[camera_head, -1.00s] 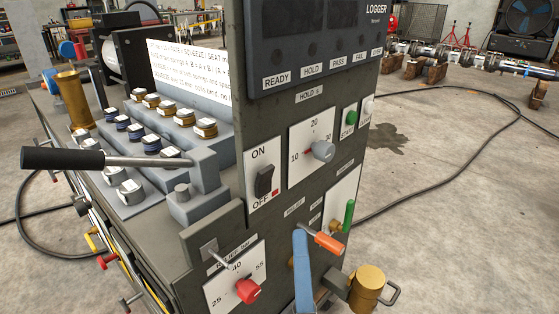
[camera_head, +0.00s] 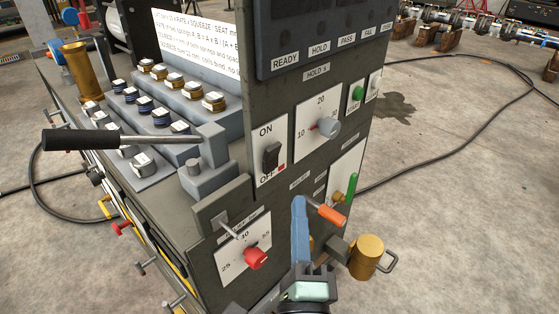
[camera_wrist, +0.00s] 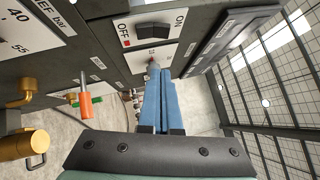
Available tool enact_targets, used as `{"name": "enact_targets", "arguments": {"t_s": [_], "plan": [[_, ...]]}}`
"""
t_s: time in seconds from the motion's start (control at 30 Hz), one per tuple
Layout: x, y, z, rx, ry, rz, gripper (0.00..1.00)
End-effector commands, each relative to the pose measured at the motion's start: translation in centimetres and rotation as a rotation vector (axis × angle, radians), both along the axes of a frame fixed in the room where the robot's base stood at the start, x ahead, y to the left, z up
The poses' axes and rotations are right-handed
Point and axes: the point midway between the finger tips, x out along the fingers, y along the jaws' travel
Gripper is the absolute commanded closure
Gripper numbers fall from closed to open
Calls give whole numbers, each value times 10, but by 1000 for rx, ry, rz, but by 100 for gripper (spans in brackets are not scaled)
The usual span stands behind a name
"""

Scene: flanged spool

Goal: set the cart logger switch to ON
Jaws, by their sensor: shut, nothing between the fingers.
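The logger switch (camera_head: 271,156) is a black rocker on a white plate on the cart's upright grey panel. ON is printed above it, and OFF with a red square below it. I cannot tell for sure which end is pressed in. It also shows in the wrist view (camera_wrist: 152,31), turned sideways, near the top. My gripper (camera_head: 299,202) has blue fingers, shut together and empty, pointing up in front of the panel, below and right of the switch. In the wrist view its fingertips (camera_wrist: 155,68) appear just below the switch plate, over the dial plate; contact cannot be told.
Right of the switch is a HOLD dial (camera_head: 328,127) with a grey knob. An orange handle (camera_head: 331,215), a green lever (camera_head: 351,187) and a brass cylinder (camera_head: 367,255) lie near my gripper. A black-gripped lever (camera_head: 95,140) sticks out at left. A red knob (camera_head: 256,258) sits lower.

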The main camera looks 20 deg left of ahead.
Motion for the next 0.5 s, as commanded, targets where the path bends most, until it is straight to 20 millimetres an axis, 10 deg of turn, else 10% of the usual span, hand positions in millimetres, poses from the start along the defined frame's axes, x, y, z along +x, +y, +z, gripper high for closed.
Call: {"name": "enact_targets", "arguments": {"t_s": [0.5], "plan": [[55,50,24,-1,1,2,100]]}}
